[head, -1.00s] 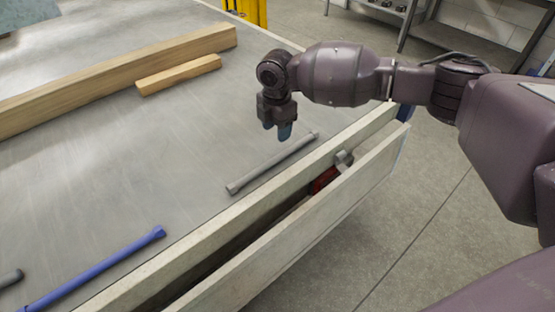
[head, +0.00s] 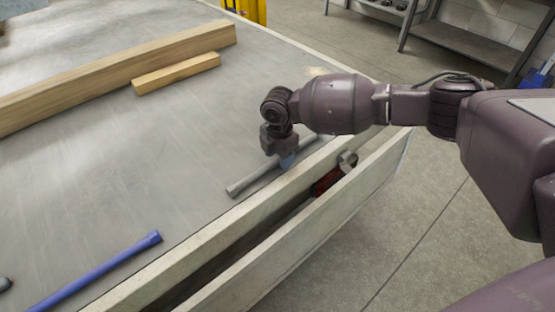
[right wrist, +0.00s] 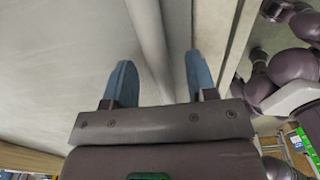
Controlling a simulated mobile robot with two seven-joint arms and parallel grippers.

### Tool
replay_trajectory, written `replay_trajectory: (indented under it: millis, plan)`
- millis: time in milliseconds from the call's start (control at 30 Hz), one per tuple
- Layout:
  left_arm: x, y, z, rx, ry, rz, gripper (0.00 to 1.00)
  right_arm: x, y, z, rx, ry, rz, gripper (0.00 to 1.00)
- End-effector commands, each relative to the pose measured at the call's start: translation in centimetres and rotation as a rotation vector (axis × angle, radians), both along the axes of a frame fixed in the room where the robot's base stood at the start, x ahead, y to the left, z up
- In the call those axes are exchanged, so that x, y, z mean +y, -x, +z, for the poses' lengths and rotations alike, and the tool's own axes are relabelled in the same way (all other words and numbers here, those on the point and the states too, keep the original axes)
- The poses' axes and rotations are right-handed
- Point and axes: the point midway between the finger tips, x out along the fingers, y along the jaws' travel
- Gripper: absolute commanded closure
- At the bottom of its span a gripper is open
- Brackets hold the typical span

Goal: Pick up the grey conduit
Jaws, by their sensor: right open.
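The grey conduit (head: 250,180) lies on the metal bench top close to its front edge, slanting up to the right. My right gripper (head: 284,161) is right over its middle and hides part of it. In the right wrist view the open blue fingertips (right wrist: 160,82) stand on either side of the conduit (right wrist: 152,45), which runs between them. I cannot tell whether either finger touches it. My left gripper is not in view.
A blue conduit (head: 95,273) lies at the lower left. A long wooden beam (head: 120,74) and a short wooden block (head: 177,73) lie farther back. A raised side board (head: 215,229) runs along the edge, with a gap holding a red-handled tool (head: 327,181) beyond it.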

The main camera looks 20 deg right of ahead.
Motion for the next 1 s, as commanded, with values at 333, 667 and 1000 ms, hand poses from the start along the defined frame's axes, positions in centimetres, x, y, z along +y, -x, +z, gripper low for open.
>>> replay_trajectory:
  millis: [333,667,1000]
  plan:
    - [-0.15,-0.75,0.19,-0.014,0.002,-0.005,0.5,0.02,-0.05,-0.88,-0.002,-0.001,-0.001,0.53]
    - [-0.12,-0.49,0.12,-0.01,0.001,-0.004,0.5,0.03,-0.04,-0.89,-0.002,-0.001,-0.001,1.0]
    - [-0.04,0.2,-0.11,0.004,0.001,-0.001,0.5,0.03,-0.05,-0.86,-0.002,-0.001,-0.001,1.0]
